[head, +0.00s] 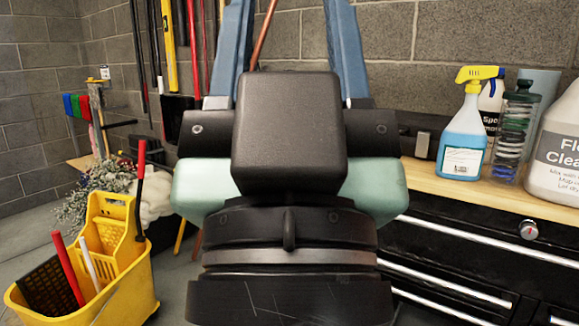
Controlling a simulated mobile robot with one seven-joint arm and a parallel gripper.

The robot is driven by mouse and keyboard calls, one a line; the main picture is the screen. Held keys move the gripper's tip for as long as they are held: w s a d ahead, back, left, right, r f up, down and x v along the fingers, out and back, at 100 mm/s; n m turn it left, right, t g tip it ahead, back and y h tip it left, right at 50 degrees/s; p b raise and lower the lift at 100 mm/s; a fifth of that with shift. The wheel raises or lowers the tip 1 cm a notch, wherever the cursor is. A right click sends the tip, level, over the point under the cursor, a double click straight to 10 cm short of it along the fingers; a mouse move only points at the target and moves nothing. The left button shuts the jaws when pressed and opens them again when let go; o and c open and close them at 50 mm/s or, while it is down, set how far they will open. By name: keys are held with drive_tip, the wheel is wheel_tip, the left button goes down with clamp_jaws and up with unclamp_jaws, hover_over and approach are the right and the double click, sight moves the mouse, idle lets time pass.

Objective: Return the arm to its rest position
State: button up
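A yellow mop bucket (138,275) stands at lower left, with a leafy plant (100,190) behind it. Long tools hang on the block wall. At right, a wooden worktop (430,183) over black drawers holds a spray bottle (463,145) and a white jug (556,150).

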wheel_tip(320, 180, up, 28)
drive_tip(key=p, duration=2.6)
drive_tip(key=shift+r, duration=0.25)
